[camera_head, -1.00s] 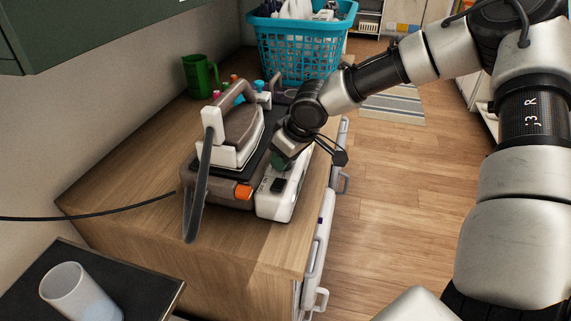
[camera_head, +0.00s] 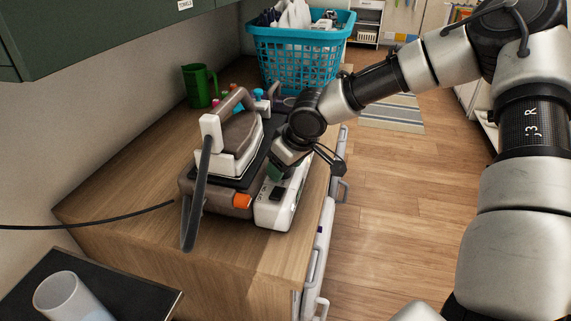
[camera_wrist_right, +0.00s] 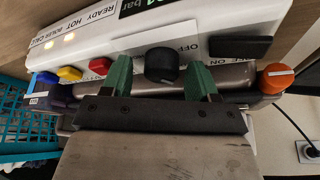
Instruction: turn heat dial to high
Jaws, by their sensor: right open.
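A steam iron (camera_head: 228,145) stands on its brown and white station, with a white control panel (camera_head: 274,213) along the right side. In the right wrist view the panel (camera_wrist_right: 215,22) carries a round black dial (camera_wrist_right: 161,67) beside an "OFF" label. My right gripper (camera_wrist_right: 160,82) is open, with one green finger on each side of this dial; I cannot tell whether they touch it. It also shows over the panel in the head view (camera_head: 276,172). The dial is hidden there. My left gripper is not in view.
An orange knob (camera_head: 242,201) is on the station's front. Yellow (camera_wrist_right: 70,73), red (camera_wrist_right: 99,66) and blue knobs are beside the left finger. A blue basket (camera_head: 300,58) and green mug (camera_head: 200,85) stand behind. A clear cup (camera_head: 70,298) is at front left.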

